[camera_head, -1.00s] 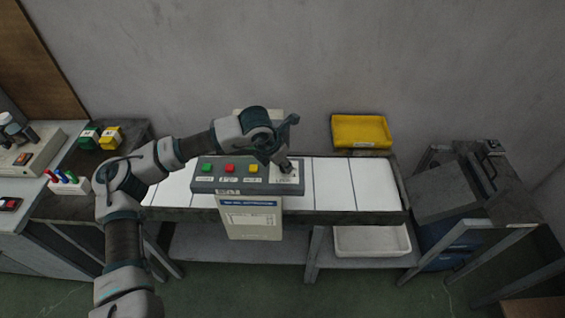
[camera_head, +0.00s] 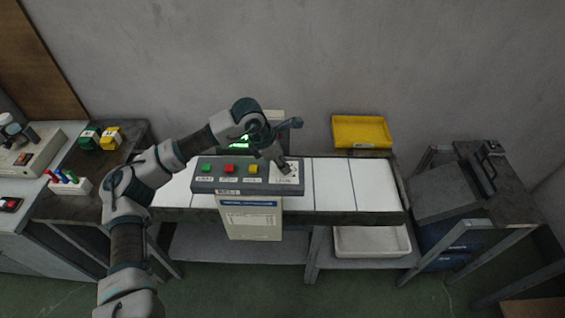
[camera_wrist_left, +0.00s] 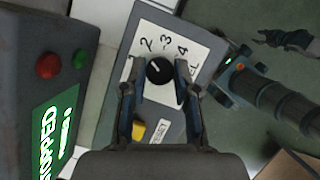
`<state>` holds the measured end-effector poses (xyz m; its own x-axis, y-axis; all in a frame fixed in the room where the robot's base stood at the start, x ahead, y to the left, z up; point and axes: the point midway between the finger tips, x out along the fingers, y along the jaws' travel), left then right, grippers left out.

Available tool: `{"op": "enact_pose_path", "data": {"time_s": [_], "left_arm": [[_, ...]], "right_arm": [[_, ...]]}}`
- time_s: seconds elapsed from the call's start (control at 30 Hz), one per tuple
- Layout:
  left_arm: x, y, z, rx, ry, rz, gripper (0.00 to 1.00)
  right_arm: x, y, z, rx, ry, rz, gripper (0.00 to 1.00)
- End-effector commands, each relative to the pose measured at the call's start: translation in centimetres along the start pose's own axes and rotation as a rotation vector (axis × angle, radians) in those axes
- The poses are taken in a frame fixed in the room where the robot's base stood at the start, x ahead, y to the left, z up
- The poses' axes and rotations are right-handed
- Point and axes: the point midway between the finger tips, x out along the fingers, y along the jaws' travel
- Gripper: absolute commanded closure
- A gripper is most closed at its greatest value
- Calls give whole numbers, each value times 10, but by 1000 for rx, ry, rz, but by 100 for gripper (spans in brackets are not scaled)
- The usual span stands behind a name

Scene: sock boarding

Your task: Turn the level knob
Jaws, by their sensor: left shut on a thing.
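The level knob (camera_wrist_left: 159,70) is a round black dial with a white pointer line, on a white plate marked 2, 3 and 4 in the left wrist view. The control box (camera_head: 205,187) carries it at its right end, beside green, red and yellow buttons. My left gripper (camera_head: 284,168) is down at the knob; in the left wrist view its two fingers (camera_wrist_left: 158,80) stand on either side of the knob and are shut on it. In the head view the gripper hides the knob. My right gripper is not in the head view.
A green display (camera_wrist_left: 60,135) reading STOPPED stands next to the control box. A yellow tray (camera_head: 361,117) sits behind the conveyor (camera_head: 335,195). A white bin (camera_head: 372,255) is on the shelf below. Racks with dark boxes stand at the right.

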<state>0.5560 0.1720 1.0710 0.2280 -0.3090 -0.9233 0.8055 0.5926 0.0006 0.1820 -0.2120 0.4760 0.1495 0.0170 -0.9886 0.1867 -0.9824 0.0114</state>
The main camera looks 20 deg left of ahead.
Motion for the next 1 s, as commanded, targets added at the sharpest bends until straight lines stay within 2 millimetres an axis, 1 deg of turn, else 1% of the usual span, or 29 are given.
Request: {"op": "enact_pose_path", "data": {"time_s": [0.03, 0.23, 0.43, 0.67, 1.0], "left_arm": [[5, 0, -3, 27, 12, -20, 100], [5, 0, -3, 141, 12, -67, 100], [5, 1, -4, 213, 13, -97, 100], [6, 1, -4, 244, 13, -109, 100], [6, 1, -4, 245, 14, -110, 100]], "right_arm": [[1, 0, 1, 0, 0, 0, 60], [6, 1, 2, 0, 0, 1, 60], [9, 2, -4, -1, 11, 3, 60], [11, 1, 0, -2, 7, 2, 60], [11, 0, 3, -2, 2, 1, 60]]}}
